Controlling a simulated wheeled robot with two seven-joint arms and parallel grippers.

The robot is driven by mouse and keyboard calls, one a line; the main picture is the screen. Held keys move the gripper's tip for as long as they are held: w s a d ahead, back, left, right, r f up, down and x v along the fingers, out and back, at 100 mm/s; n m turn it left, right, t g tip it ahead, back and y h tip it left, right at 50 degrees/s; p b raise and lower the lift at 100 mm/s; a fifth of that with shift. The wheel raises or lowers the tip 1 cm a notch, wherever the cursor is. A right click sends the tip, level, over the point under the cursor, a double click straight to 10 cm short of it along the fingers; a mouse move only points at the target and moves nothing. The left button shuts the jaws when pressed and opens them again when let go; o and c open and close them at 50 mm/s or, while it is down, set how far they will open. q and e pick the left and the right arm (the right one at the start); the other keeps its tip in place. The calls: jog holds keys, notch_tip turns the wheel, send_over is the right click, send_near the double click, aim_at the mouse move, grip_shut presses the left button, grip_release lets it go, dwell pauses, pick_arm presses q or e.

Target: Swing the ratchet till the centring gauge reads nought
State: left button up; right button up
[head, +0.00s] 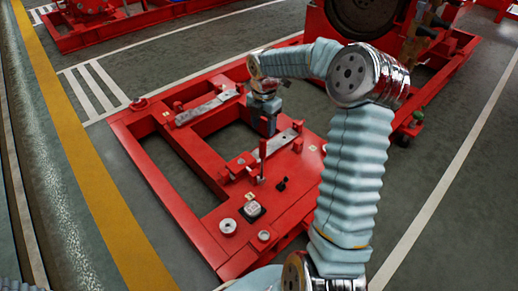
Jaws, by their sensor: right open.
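A lever with a red grip (262,150), likely the ratchet, stands nearly upright on the red base frame (205,245). A small square dark-rimmed dial with a pale face (253,211), likely the centring gauge, sits on the frame's near plate. Its reading is too small to make out. My right gripper (268,128) points down just above and beside the red grip. It is open; I cannot tell whether the grip lies between its fingers. My left gripper is not in view.
A round metal fitting (228,226) and a small black lever (282,184) stand near the dial. Grey metal pads (208,108) lie across the frame, which has open gaps. A red machine with a dark wheel (358,12) stands behind.

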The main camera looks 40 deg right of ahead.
aim_at(263, 147)
notch_tip(263, 147, down, 10)
jog(key=shift+f+b, duration=0.1)
jog(key=shift+b, duration=0.8)
grip_shut()
